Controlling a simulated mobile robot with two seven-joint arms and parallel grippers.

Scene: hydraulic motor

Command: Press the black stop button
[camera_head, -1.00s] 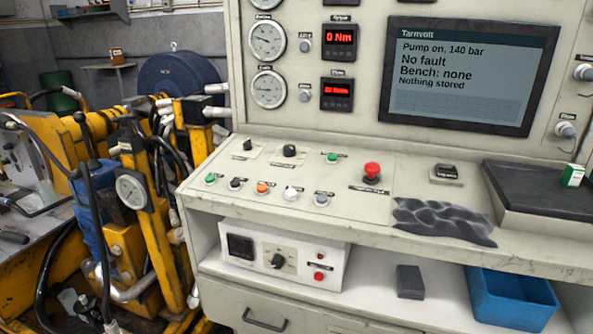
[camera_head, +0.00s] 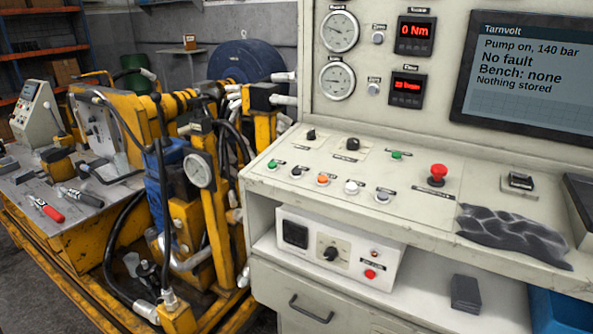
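A slanted control panel (camera_head: 415,222) fills the middle right of the head view. Its front row holds a green button (camera_head: 272,163), a small black button (camera_head: 296,171), an orange button (camera_head: 322,179), a white button (camera_head: 351,187) and a grey-blue button (camera_head: 382,195). The labels are too small to read, so the stop marking cannot be confirmed. The screen (camera_head: 530,75) reads "Pump on, 140 bar", "No fault", "Bench: none" and "Nothing stored". Neither of my grippers is in view.
Behind the row are two black knobs (camera_head: 352,143), another green button (camera_head: 397,154) and a red mushroom button (camera_head: 437,174). A dark crumpled cloth (camera_head: 512,236) lies at the panel's right. A yellow machine (camera_head: 205,215) with hoses stands left of the console. A red-handled tool (camera_head: 47,209) lies on its bench.

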